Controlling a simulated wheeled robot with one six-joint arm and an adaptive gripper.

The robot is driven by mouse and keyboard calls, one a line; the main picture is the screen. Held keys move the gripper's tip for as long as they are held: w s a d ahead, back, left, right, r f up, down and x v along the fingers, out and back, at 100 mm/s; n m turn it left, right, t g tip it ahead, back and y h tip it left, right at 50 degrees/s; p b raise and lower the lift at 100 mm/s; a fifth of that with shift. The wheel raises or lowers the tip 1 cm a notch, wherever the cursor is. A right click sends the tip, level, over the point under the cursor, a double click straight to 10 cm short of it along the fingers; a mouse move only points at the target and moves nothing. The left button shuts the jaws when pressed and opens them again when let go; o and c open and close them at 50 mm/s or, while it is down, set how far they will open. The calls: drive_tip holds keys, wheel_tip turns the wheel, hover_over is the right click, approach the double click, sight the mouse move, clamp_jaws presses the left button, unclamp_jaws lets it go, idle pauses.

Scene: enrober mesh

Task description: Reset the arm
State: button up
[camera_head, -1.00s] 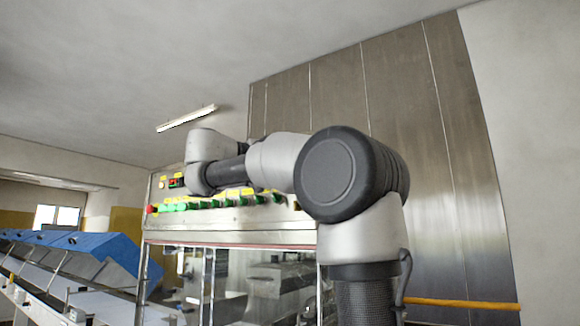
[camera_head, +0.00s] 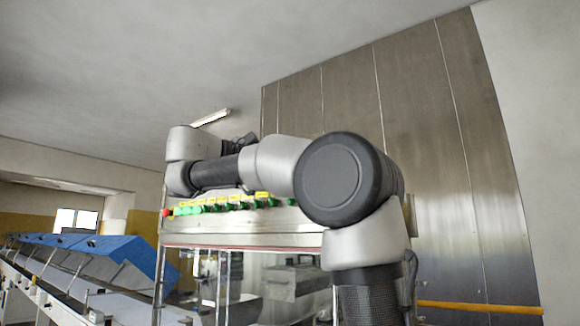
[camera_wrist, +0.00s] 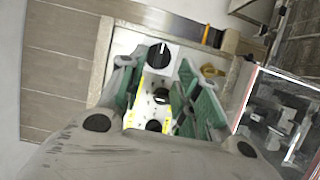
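My arm shows in the camera_head view, bent at a large dark-capped joint, with its forearm reaching left across the front of a machine's control panel (camera_head: 240,203). My gripper (camera_wrist: 162,68) shows in the wrist view, with green pads on its two fingers. The fingers stand apart with a gap between them. Through the gap I see a white panel with black knobs (camera_wrist: 160,56) and yellow labels. I see nothing held. In the camera_head view the fingers are mostly hidden behind the wrist and forearm.
The steel machine has glass panes (camera_head: 290,285) below its row of green buttons (camera_head: 230,204). A conveyor line with blue covers (camera_head: 120,258) runs at the left. A metal-clad wall (camera_head: 430,150) and a yellow rail (camera_head: 480,308) are at the right. Above is open room.

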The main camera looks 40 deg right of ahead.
idle(0.4)
drive_tip(key=w+f+n+t+y, duration=0.35)
drive_tip(key=w+f, duration=0.35)
drive_tip(key=f, duration=0.3)
wheel_tip(320, 180, down, 13)
drive_tip(key=s+n+t+y, duration=0.1)
drive_tip(key=n+y, duration=0.1)
drive_tip(key=y, duration=0.2)
drive_tip(key=s+a+f+m+y, duration=0.1)
drive_tip(key=s+f+y, duration=0.4)
drive_tip(key=f, duration=0.4)
drive_tip(key=s+a+f+y, duration=0.2)
drive_tip(key=s+f, duration=0.5)
drive_tip(key=f, duration=0.2)
drive_tip(key=s+f+m+y, duration=0.3)
drive_tip(key=s+f, duration=0.4)
drive_tip(key=s, duration=0.5)
drive_tip(key=shift+a+m+t, duration=0.35)
drive_tip(key=shift+m+t, duration=0.1)
